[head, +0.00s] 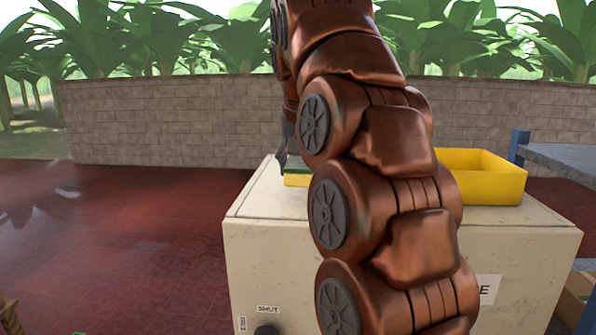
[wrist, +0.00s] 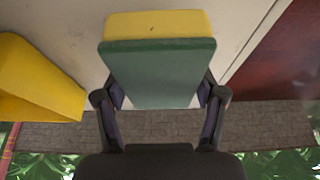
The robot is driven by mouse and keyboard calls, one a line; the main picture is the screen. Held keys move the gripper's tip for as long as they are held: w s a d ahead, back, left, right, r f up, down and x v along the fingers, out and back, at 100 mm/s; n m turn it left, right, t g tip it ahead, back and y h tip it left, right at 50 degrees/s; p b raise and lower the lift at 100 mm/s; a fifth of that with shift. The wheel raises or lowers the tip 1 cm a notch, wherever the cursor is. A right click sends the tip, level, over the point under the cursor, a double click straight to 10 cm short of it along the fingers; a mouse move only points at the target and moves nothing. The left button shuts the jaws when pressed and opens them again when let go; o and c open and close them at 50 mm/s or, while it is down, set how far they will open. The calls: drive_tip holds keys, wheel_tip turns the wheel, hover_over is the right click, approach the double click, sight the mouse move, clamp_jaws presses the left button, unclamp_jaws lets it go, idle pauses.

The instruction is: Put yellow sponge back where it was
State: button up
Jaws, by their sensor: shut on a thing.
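The yellow sponge (wrist: 158,24) with a green side (wrist: 160,70) is between the fingers of my gripper (wrist: 160,98) in the wrist view. The fingers are shut on its two sides. In the head view the sponge (head: 297,180) shows as a small yellow and green piece just left of my arm, at the top of the cream cabinet (head: 262,197). My arm hides most of it there. I cannot tell whether the sponge touches the cabinet top.
A yellow bin (head: 492,190) stands on the cabinet top, right of my arm; it also shows at left in the wrist view (wrist: 40,75). A grey shelf (head: 565,158) with blue posts is at the right. A brick wall (head: 170,122) runs behind.

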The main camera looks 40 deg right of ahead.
sight(299, 159)
drive_tip(key=shift+w+d+f+p, duration=0.1)
drive_tip(key=shift+w+d+p, duration=0.2)
drive_tip(key=shift+w, duration=0.45)
drive_tip(key=shift+w+d+r+p, duration=0.1)
drive_tip(key=shift+w+d+p, duration=0.15)
drive_tip(key=shift+w, duration=0.45)
drive_tip(key=shift+w+d+f+p, duration=0.1)
drive_tip(key=shift+w+d+p, duration=0.2)
drive_tip(key=shift+w, duration=0.45)
drive_tip(key=shift+s+f+p, duration=0.15)
drive_tip(key=shift+f+p, duration=0.15)
drive_tip(key=shift+f, duration=1.55)
drive_tip(key=shift+f, duration=0.2)
drive_tip(key=o, duration=1.2)
drive_tip(key=shift+r, duration=0.1)
